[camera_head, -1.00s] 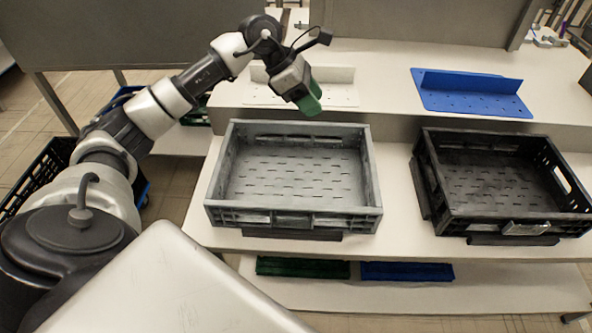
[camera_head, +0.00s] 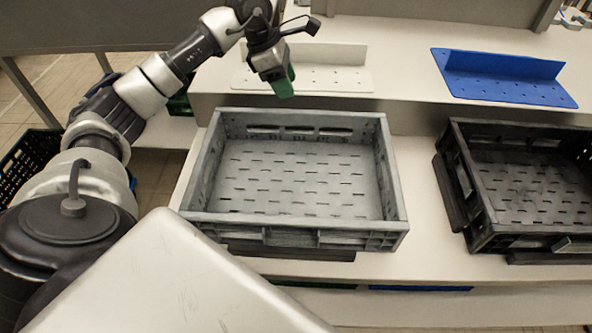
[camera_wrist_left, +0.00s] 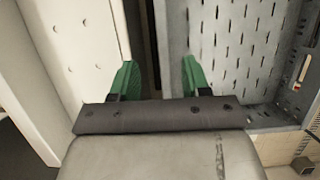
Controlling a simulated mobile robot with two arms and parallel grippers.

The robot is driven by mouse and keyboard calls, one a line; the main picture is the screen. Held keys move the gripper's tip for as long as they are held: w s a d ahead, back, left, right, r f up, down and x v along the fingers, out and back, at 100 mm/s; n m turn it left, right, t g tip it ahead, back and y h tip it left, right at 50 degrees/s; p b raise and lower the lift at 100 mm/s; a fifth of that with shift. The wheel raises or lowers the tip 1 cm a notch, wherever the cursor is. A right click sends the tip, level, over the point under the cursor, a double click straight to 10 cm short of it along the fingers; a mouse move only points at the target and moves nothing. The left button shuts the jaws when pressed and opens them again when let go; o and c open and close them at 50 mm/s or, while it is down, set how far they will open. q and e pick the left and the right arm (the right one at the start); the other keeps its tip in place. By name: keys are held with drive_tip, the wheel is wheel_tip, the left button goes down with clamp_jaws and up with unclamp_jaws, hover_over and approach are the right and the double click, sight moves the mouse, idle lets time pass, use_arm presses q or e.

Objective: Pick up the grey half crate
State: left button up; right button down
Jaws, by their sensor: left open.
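The grey half crate (camera_head: 296,235) stands upright and empty on the white table in the middle of the head view. Its slotted floor and one wall also show in the left wrist view (camera_wrist_left: 235,45). My left gripper (camera_head: 284,86), with green fingers, is above and behind the crate's far wall, near the raised shelf. In the left wrist view its two fingers (camera_wrist_left: 158,78) are spread apart, empty, with the crate on the right side and a white perforated panel on the left. My right gripper is not in view.
A black crate (camera_head: 478,238) stands right of the grey one, with a gap of bare table between. A blue angled panel (camera_head: 505,92) and a white perforated panel (camera_head: 345,78) lie on the raised shelf behind. A grey board (camera_head: 430,8) stands at the back.

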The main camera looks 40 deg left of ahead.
sight(298, 111)
use_arm(q)
drive_tip(key=x, duration=0.2)
drive_tip(key=shift+s+d+f, duration=0.1)
drive_tip(key=shift+d+f, duration=0.1)
drive_tip(key=shift+d, duration=0.1)
drive_tip(key=p+x, duration=0.1)
drive_tip(key=x, duration=0.5)
drive_tip(key=shift+a, duration=0.15)
drive_tip(key=shift+f, duration=0.15)
drive_tip(key=shift+f, duration=0.25)
clamp_jaws()
idle(1.4)
